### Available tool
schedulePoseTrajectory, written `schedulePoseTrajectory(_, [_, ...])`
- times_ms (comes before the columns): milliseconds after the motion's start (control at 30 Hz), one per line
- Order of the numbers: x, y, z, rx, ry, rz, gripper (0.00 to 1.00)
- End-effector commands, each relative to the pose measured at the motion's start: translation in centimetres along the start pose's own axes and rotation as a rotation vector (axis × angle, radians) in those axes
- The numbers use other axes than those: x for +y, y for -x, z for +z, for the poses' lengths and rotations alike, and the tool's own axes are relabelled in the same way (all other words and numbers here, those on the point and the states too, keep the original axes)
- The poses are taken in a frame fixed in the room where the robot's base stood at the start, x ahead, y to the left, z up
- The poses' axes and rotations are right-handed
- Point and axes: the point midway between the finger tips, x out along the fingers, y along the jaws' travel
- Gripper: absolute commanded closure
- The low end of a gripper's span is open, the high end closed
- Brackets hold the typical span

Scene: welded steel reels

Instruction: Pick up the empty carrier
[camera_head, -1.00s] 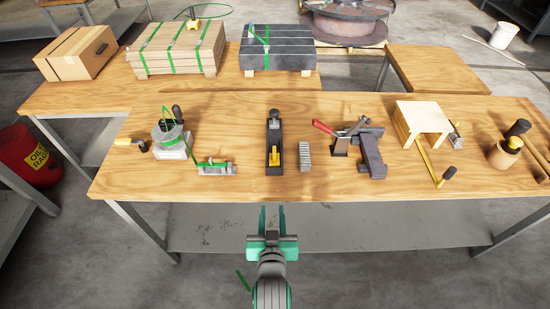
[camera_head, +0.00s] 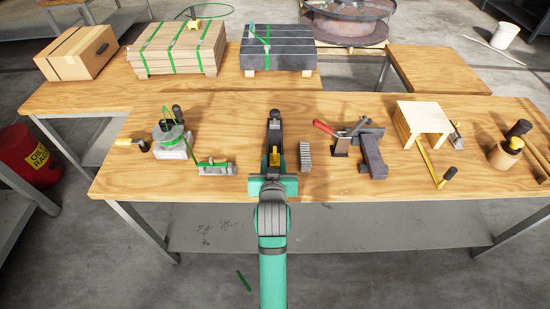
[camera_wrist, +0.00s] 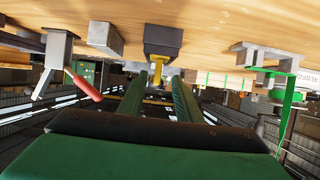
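A long black tool-like body (camera_head: 274,128) with a round knob at its far end and a yellow grip (camera_head: 274,156) at its near end lies on the wooden bench. Nothing is marked as a carrier; this is the piece at my gripper. My gripper (camera_head: 273,163) is open at its near end, one finger on each side of the yellow grip in the head view. In the wrist view the black end (camera_wrist: 163,38) and yellow grip (camera_wrist: 158,68) show ahead, between the open fingers (camera_wrist: 158,82). I cannot tell whether the fingers touch it.
Strapped stacks are behind.

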Motion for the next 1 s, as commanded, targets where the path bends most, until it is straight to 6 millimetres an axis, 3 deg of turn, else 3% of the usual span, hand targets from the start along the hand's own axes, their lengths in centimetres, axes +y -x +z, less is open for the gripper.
schedulePoseTrajectory(167, [-0.1,-1.0,0.0,0.0,0.001,-0.004,0.69])
schedulePoseTrajectory(500, [0.4,-5.2,0.1,0.0,0.002,-0.005,0.69])
schedulePoseTrajectory(800, [0.6,-5.6,0.1,0.0,0.001,-0.002,0.69])
schedulePoseTrajectory(933, [0.6,-5.6,0.1,0.0,0.001,-0.002,0.97])
schedulePoseTrajectory(1000, [0.6,-5.6,0.1,0.0,0.001,-0.002,1.0])
